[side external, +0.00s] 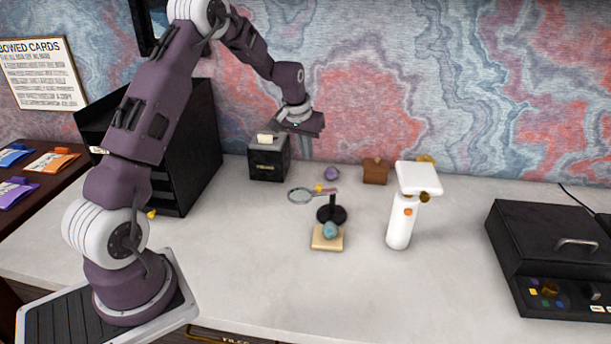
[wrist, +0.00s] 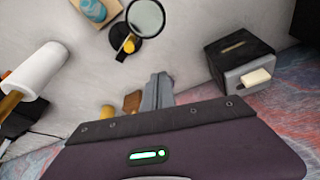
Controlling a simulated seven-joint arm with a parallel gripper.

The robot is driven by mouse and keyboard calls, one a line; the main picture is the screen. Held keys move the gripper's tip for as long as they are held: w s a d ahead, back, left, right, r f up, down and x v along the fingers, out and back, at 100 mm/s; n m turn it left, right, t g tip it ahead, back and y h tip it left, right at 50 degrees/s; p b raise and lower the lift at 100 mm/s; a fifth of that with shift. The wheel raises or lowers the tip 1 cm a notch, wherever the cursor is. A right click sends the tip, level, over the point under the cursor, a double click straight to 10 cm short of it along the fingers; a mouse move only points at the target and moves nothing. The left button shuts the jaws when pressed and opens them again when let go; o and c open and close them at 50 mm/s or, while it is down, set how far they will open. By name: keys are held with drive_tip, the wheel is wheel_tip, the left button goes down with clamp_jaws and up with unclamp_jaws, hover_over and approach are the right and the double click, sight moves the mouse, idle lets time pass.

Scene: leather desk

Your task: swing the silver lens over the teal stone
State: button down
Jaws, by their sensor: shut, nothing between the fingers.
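The silver lens (side external: 300,196) is a round glass in a thin rim, out to the left of its black stand (side external: 331,214). A small yellow knob (side external: 319,188) sits on its arm. The teal stone (side external: 330,230) rests on a pale wooden block (side external: 327,243) in front of the stand. The lens is beside the stone, not over it. The wrist view also shows the lens (wrist: 146,17) and, left of it, the teal stone (wrist: 92,9). My gripper (side external: 305,150) is shut and empty, above and behind the lens; its fingers also show in the wrist view (wrist: 158,80).
A dark box with a cream top piece (side external: 268,160) stands behind left. A purple stone (side external: 332,173) and small brown box (side external: 375,172) lie at the back. A white post device (side external: 402,205) stands right of the lens stand. A black case (side external: 555,250) is far right. The front desk is clear.

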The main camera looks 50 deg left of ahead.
drive_tip(key=x, duration=1)
drive_tip(key=s, duration=0.1)
drive_tip(key=s+d, duration=0.2)
drive_tip(key=shift+s, duration=0.35)
